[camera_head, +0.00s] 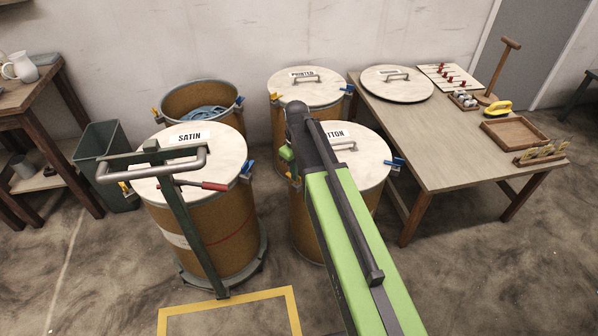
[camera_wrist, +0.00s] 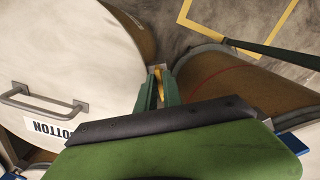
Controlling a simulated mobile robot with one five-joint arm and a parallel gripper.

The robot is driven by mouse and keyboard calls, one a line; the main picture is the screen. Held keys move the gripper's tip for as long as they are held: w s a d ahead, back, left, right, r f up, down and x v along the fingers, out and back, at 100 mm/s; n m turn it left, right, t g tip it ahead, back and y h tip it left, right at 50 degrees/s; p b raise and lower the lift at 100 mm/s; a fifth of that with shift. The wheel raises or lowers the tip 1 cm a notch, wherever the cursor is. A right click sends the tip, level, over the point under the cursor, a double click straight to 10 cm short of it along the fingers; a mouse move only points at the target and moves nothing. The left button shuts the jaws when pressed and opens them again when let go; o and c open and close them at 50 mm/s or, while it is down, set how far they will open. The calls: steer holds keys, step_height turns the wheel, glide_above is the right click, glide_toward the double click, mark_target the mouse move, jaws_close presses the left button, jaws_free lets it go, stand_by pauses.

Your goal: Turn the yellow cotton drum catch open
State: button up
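The cotton drum (camera_head: 378,198) stands in the middle of the head view, its pale lid (camera_head: 368,160) on top and its label partly behind my arm. In the wrist view its lid (camera_wrist: 75,65) fills the left side. The yellow catch (camera_wrist: 159,77) shows at the lid's edge as a narrow strip between my gripper's two green fingers (camera_wrist: 158,91). The fingers are close together with the catch filling the gap. My gripper also shows at the drum's left side in the head view (camera_head: 287,154). The catch's lower part is hidden by the fingers.
The printed drum (camera_head: 325,90) and an open drum (camera_head: 185,100) stand behind. A wooden table (camera_head: 440,150) is at right. A blue catch (camera_head: 395,163) is on the cotton drum's right.

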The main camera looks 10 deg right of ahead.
steer(key=o, duration=0.3)
steer(key=shift+o, duration=0.2)
steer(key=shift+w, duration=0.1)
step_height(320, 180, up, 18)
steer(key=p, duration=1.7)
steer(key=shift+f, duration=0.25)
steer(key=s+r+m+p, duration=0.3)
steer(key=s, duration=0.4)
steer(key=s+d+r+m+p, duration=0.1)
steer(key=s+r+m+p, duration=0.2)
steer(key=s, duration=0.4)
steer(key=shift+d+r+m+p, duration=0.2)
steer(key=shift+r+m+p, duration=0.1)
steer(key=shift+p, duration=0.25)
